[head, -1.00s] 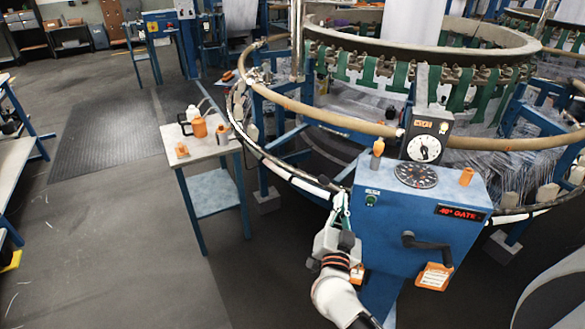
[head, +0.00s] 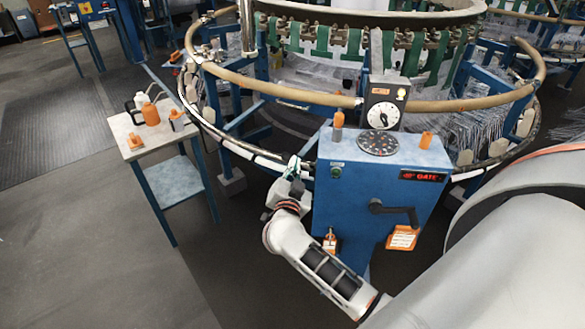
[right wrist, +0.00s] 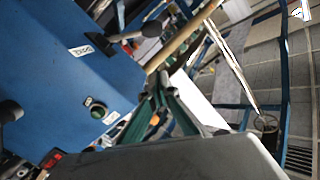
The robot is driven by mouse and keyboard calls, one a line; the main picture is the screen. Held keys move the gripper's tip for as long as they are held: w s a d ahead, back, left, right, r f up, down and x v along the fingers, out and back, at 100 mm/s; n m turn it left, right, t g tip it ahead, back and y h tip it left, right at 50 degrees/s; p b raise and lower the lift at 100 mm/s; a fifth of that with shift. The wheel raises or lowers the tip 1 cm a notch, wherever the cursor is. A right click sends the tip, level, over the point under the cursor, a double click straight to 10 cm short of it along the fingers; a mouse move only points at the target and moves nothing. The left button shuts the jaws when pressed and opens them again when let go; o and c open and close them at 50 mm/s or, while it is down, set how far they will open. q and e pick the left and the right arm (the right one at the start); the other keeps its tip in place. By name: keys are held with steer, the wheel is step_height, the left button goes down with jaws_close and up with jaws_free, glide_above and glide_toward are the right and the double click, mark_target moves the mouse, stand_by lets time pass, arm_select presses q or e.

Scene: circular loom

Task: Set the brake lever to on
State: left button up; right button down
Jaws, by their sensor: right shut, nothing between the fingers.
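The blue control box (head: 377,195) stands in front of the round loom. A black lever (head: 395,211) with a knob at its left end lies roughly level on its front face, above an orange tag (head: 402,238). I cannot read whether this is the brake lever. My right gripper (head: 293,168) is shut and empty at the box's upper left side, away from that lever; I cannot tell if it touches the box. The right wrist view shows the blue box face (right wrist: 60,70) with a green-centred button (right wrist: 97,108). My left gripper is not in view.
A round dial (head: 379,142) and an orange-topped bottle (head: 338,126) sit on the box. The loom's tan ring (head: 290,94) runs close behind. A small side table (head: 150,147) with bottles stands left. Floor is free at lower left.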

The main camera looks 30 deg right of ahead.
mark_target(290, 157)
steer(key=w+d+f, duration=0.1)
steer(key=w, duration=0.1)
steer(key=w+d+f+b, duration=0.1)
steer(key=w, duration=0.1)
steer(key=w+d+f+b, duration=0.1)
steer(key=w, duration=0.2)
steer(key=shift+w+d+f, duration=0.1)
steer(key=shift+d+f, duration=0.05)
steer(key=shift+f, duration=0.25)
steer(key=shift+w, duration=0.15)
